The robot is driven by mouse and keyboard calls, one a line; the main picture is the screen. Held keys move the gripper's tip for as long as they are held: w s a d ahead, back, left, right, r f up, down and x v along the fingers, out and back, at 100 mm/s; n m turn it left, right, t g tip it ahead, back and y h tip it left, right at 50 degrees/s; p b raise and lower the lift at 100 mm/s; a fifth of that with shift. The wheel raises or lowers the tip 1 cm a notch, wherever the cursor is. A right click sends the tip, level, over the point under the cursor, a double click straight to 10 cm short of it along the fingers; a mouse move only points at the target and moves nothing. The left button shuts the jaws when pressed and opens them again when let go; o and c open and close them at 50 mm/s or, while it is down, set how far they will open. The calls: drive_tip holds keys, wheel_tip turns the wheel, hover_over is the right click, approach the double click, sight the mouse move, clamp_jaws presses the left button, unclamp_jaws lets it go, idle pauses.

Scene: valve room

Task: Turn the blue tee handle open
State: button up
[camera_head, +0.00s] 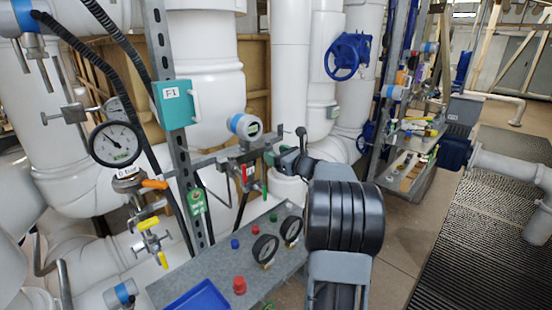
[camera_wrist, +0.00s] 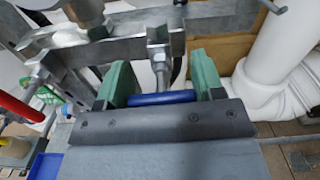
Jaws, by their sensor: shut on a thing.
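The blue tee handle (camera_wrist: 161,98) shows in the wrist view as a short blue bar lying across between the two green fingers of my gripper (camera_wrist: 163,85). A metal stem rises from behind the bar to a fitting on the grey rail. The jaws are shut on the handle, with a finger at each end of the bar. In the head view my gripper (camera_head: 272,155) is at the right end of the rail, beside the red tag. The handle cannot be made out there; my gripper and arm hide that spot.
A grey panel (camera_head: 215,285) with gauges and colored knobs lies below my arm. A red-tagged valve (camera_head: 248,173) sits close left of my gripper. White pipes (camera_head: 290,75) stand behind. Yellow-handled valves (camera_head: 148,224) and a round gauge (camera_head: 116,143) are at left.

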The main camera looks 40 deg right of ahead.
drive_tip(key=n+b, duration=0.1)
drive_tip(key=b, duration=0.1)
drive_tip(key=n+b, duration=0.1)
drive_tip(key=shift+a+f+b, duration=0.1)
drive_tip(key=shift+f+b, duration=0.25)
drive_tip(key=shift+f, duration=0.05)
drive_tip(key=n+b, duration=0.6)
drive_tip(key=b, duration=0.2)
drive_tip(key=shift+a+n, duration=0.1)
drive_tip(key=shift+n, duration=0.2)
drive_tip(key=shift+r+n+b, duration=0.1)
drive_tip(key=shift+n+b, duration=4.2)
drive_tip(key=shift+b, duration=0.25)
drive_tip(key=o, duration=0.9)
drive_tip(key=shift+r, duration=0.1)
